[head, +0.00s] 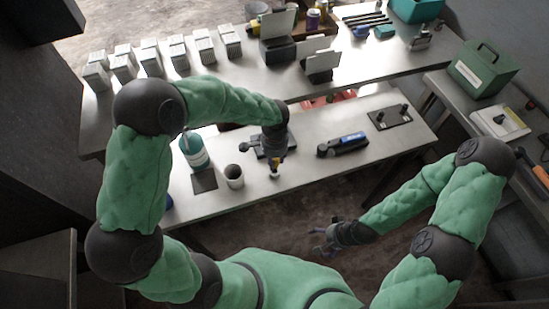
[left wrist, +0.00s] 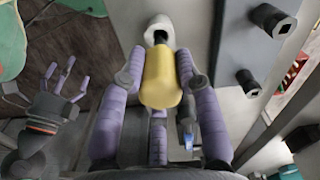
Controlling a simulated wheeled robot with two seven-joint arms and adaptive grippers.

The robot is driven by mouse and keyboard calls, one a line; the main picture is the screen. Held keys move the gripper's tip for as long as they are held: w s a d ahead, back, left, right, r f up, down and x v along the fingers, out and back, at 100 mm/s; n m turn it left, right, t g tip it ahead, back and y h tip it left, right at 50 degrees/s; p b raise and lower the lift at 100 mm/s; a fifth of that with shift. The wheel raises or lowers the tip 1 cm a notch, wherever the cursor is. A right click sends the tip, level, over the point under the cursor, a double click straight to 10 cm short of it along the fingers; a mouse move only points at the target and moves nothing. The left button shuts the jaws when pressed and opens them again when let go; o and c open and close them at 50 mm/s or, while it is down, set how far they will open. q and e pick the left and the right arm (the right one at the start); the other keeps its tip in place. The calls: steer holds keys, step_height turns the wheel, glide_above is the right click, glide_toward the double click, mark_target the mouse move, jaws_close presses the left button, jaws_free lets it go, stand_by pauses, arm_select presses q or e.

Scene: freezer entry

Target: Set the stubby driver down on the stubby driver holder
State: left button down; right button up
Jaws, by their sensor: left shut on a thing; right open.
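The stubby driver has a yellow handle, seen in the left wrist view (left wrist: 161,82) and as a small yellow spot in the head view (head: 275,170). My left gripper (head: 275,160) is shut on this handle, with purple fingers on both sides in the left wrist view (left wrist: 160,62). A pale piece with a dark opening (left wrist: 158,32) lies just beyond the handle's end; it may be the stubby driver holder. I cannot tell whether driver and piece touch. My right gripper (head: 328,240) is open and empty, off the table's front edge.
A grey cup (head: 234,178) and a teal-and-white container (head: 194,152) stand left of my left gripper. A black-and-blue tool (head: 343,145) and a dark plate with knobs (head: 390,117) lie to the right.

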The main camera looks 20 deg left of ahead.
arm_select(q)
steer(key=shift+f+b, duration=1.25)
steer(key=shift+f, duration=0.5)
steer(key=c, duration=0.8)
jaws_free()
steer(key=shift+r, duration=0.1)
step_height(320, 180, up, 12)
steer(key=shift+f, duration=0.1)
